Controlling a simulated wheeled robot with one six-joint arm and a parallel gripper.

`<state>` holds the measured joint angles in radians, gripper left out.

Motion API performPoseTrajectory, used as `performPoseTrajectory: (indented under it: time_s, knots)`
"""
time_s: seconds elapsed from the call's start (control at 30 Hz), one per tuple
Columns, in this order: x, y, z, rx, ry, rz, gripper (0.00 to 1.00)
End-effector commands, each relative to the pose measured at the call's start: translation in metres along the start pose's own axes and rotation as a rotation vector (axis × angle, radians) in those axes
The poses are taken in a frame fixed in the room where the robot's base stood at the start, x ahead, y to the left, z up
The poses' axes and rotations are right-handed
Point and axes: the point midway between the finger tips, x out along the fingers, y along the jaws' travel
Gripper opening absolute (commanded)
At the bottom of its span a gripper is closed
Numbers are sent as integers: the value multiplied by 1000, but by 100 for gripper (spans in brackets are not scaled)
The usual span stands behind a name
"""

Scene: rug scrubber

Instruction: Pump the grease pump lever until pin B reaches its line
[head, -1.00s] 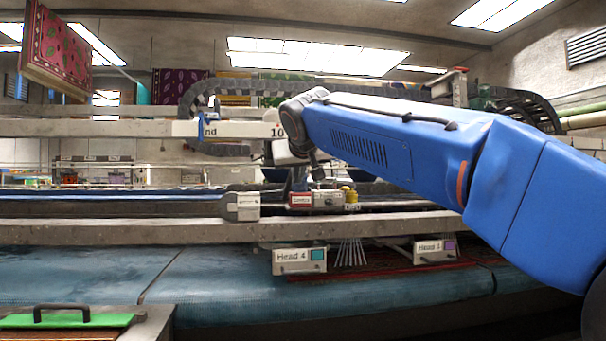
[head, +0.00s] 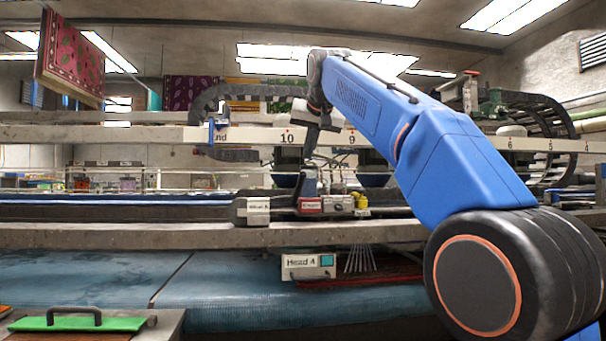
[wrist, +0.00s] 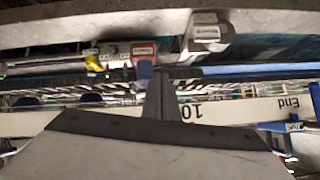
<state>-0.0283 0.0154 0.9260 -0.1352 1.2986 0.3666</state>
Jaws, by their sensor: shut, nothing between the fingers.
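The likely grease pump is a small grey unit with a red label (head: 310,205) and a yellow part (head: 361,202), on the machine's rail. A short dark upright piece (head: 309,180), perhaps its lever, rises above the red label. My gripper (head: 310,153) points down just above that piece, shut and empty. In the wrist view my gripper (wrist: 160,78) is a dark narrow shape near the red label (wrist: 143,50). A small blue piece (wrist: 145,70) lies beside its tip; I cannot tell whether they touch. Pin B and its line are too small to make out.
A grey box (head: 253,211) sits left of the pump. A numbered white beam (head: 250,136) runs behind my wrist. The Head 4 box (head: 308,267) hangs below the front rail (head: 150,234). A green plate with a handle (head: 70,322) lies at front left.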

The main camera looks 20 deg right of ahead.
Motion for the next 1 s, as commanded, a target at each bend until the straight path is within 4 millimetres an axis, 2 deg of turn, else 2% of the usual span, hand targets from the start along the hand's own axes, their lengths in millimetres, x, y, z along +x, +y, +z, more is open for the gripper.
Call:
performPoseTrajectory:
  time_s: [0.23,0.37,0.8,1.0]
  knots:
    - [1,0,0,0,0,0,0]
    - [10,0,0,-1,0,1,0]
    - [77,0,1,-1,-1,1,0]
    - [95,0,0,0,1,0,0]
